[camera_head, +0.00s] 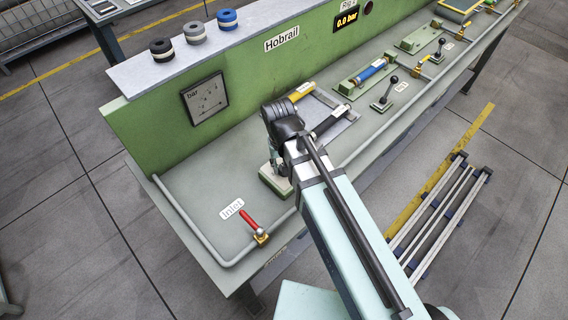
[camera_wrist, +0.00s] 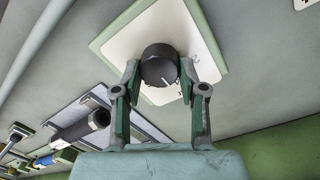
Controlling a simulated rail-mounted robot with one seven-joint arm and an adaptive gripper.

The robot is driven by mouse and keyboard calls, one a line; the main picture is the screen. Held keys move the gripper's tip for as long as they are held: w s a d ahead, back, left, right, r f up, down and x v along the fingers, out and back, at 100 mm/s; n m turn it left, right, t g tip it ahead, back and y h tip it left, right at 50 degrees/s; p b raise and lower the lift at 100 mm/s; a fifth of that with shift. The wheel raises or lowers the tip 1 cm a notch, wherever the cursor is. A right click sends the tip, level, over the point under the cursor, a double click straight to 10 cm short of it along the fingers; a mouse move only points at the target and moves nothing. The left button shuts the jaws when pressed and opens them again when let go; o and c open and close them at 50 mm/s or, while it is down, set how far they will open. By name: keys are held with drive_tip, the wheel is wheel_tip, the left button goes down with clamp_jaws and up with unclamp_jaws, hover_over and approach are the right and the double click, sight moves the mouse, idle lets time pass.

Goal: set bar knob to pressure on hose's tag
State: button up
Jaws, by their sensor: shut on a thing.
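In the wrist view, my gripper (camera_wrist: 158,80) is shut on the black round knob (camera_wrist: 159,66), with one finger on each side. The knob sits on a white dial plate (camera_wrist: 120,45) with a green edge, and its white pointer mark faces down and slightly right. One dial marking shows near my right finger but is too small to read surely. In the head view, my gripper (camera_head: 276,160) hides the knob, and part of its green-and-white base (camera_head: 268,180) shows. A black hose (camera_head: 328,123) with a white tag lies on a grey tray (camera_head: 345,128); the tag's text is unreadable.
A yellow hose (camera_head: 299,92) also has a tag. A blue hose (camera_head: 371,70) is farther along the bench. A red-handled inlet valve (camera_head: 252,222) stands in front, beside a pipe (camera_head: 198,228).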

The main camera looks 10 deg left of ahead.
drive_tip(key=shift+s+f, duration=0.1)
idle(0.3)
drive_tip(key=o, duration=1.1)
drive_tip(key=shift+o, duration=0.2)
wheel_tip(320, 180, up, 12)
drive_tip(key=shift+a, duration=0.3)
drive_tip(key=shift+s, duration=0.15)
